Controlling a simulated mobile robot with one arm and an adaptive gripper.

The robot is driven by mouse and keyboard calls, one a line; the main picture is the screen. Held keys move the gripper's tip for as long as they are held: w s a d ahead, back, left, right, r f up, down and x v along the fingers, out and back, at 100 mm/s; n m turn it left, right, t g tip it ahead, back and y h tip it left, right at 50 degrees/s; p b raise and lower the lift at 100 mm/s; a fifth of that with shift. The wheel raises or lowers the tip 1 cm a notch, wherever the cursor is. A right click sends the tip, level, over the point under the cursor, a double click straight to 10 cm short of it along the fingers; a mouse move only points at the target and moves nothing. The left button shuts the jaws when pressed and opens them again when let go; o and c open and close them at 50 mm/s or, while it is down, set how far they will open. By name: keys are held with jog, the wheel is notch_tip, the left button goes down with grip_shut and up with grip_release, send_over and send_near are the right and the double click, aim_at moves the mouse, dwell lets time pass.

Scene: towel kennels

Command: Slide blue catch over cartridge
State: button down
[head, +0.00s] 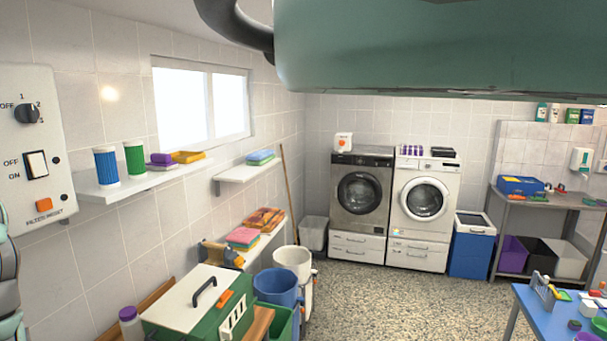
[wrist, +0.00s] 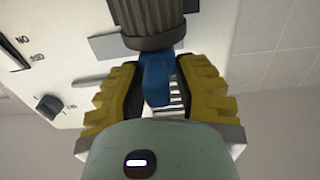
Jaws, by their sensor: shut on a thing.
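In the wrist view, the blue catch (wrist: 156,76) sits between the two yellow and black fingers of my gripper (wrist: 157,88), which is shut on it. A dark grey ribbed cylinder, which looks like the cartridge (wrist: 150,22), is just beyond the catch, at the top of the picture. The catch's upper end meets or overlaps the cylinder's lower rim; I cannot tell which. Grey flat plates show beside the cylinder on the white panel. My gripper, the catch and this cylinder do not show in the head view.
The white control panel (head: 34,140) has a knob, a switch and an orange button; its face also shows in the wrist view (wrist: 60,60). A shelf (head: 110,190) holds a blue and a green ribbed cylinder. A green box (head: 190,315) and buckets stand below. Floor is clear mid-room.

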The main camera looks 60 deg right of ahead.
jog(key=shift+a+y, duration=0.25)
jog(key=shift+y, duration=0.05)
jog(key=c, duration=0.9)
grip_release()
jog(key=shift+s+d, duration=0.3)
jog(key=shift+s, duration=0.3)
jog(key=v, duration=0.6)
jog(key=shift+s, duration=0.15)
jog(key=shift+r, duration=0.15)
